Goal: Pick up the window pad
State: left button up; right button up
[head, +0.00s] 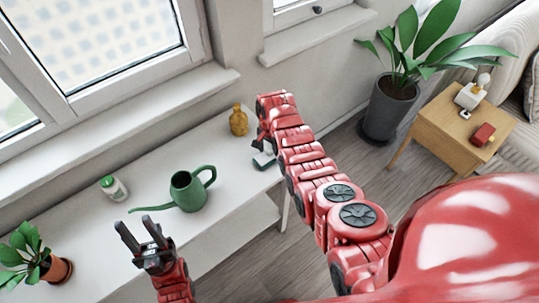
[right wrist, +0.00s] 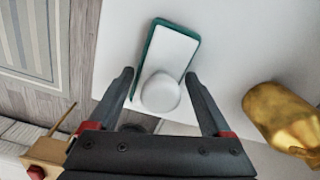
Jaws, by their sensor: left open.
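The window pad (right wrist: 170,52) is a flat white pad with a green edge and a rounded white knob at its near end. It lies near the edge of the white table, and in the head view the pad (head: 264,161) is partly hidden by my right arm. My right gripper (right wrist: 159,74) is open, with its fingers on either side of the pad's knob end; contact cannot be told. In the head view, my right gripper (head: 260,143) is mostly hidden. My left gripper (head: 136,222) is open and empty, over the table's front left part.
On the white table (head: 145,178) stand a gold vase (head: 238,121), close to the pad, a green watering can (head: 188,191), a small green-and-white jar (head: 113,188) and a potted plant (head: 56,268). A wooden side table (head: 440,135) and a large plant pot (head: 388,112) are at right.

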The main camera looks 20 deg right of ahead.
aim_at(270, 146)
jog(key=c, duration=0.8)
jog(key=shift+o, duration=0.2)
jog(key=shift+r, duration=0.15)
jog(key=shift+w+r+b, duration=0.1)
jog(key=shift+r+b, duration=0.55)
jog(key=shift+r, duration=0.2)
jog(key=shift+r+b, duration=0.45)
jog(key=shift+r, duration=0.25)
jog(key=shift+s+a, duration=0.25)
jog(key=shift+s, duration=0.35)
jog(key=shift+s+a, duration=0.25)
jog(key=shift+s, duration=0.3)
jog(key=s+p, duration=0.1)
jog(key=p, duration=0.1)
jog(key=s+a+r+p, duration=0.1)
jog(key=s+p, duration=0.1)
jog(key=s+a+r+p, duration=0.1)
jog(key=s+p, duration=0.1)
jog(key=shift+s+a, duration=0.15)
jog(key=s+a+p, duration=0.1)
jog(key=s, duration=0.1)
jog(key=s+p, duration=0.1)
jog(key=s, duration=0.1)
jog(key=s+a+p, duration=0.1)
jog(key=shift+s+a+f+p, duration=0.1)
jog(key=shift+s+a+p, duration=0.2)
jog(key=shift+s+p, duration=0.1)
jog(key=shift+s+a, duration=0.3)
jog(key=shift+s, duration=0.45)
